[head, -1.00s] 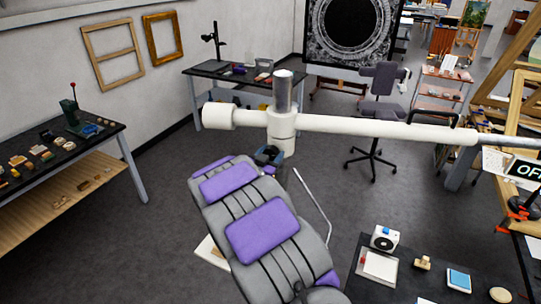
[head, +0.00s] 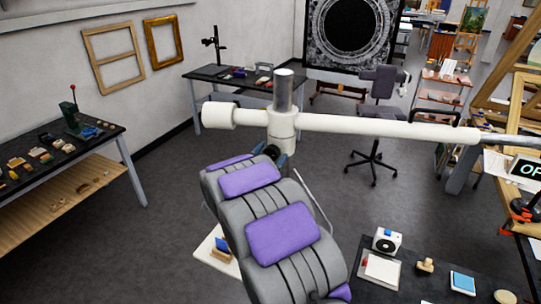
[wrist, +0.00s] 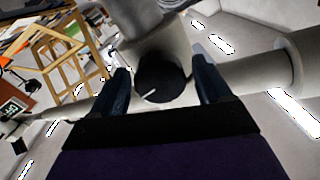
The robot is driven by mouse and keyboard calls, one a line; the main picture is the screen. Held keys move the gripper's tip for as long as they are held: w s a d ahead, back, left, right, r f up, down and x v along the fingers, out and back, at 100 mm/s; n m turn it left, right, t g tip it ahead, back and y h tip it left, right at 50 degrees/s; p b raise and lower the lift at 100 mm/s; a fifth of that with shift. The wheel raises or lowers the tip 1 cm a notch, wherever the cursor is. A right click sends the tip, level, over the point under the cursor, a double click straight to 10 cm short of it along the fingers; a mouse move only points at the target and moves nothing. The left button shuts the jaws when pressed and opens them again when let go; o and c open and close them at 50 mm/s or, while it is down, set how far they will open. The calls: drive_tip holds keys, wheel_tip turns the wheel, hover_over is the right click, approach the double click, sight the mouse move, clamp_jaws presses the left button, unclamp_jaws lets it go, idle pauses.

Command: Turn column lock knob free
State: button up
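A round black knob (wrist: 163,78) with a white pointer line faces the wrist camera on the white column collar (wrist: 140,52). My gripper (wrist: 162,84) has its two dark blue fingers apart, one on each side of the knob. Small gaps seem to show between fingers and knob; contact is unclear. In the head view my gripper (head: 271,152) is just below the collar (head: 282,122) on the metal column (head: 284,90). My arm hides the knob there.
A long white horizontal boom (head: 375,125) runs right from the collar, with a thick end at left. A dark bench (head: 110,130) with small items is at left, a work table (head: 235,78) behind, and a wheeled chair (head: 378,105) at right. Grey floor lies between.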

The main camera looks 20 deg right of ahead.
drive_tip(key=v, duration=1.7)
drive_tip(key=shift+a+b, duration=0.3)
drive_tip(key=shift+b, duration=0.1)
drive_tip(key=shift+f, duration=0.15)
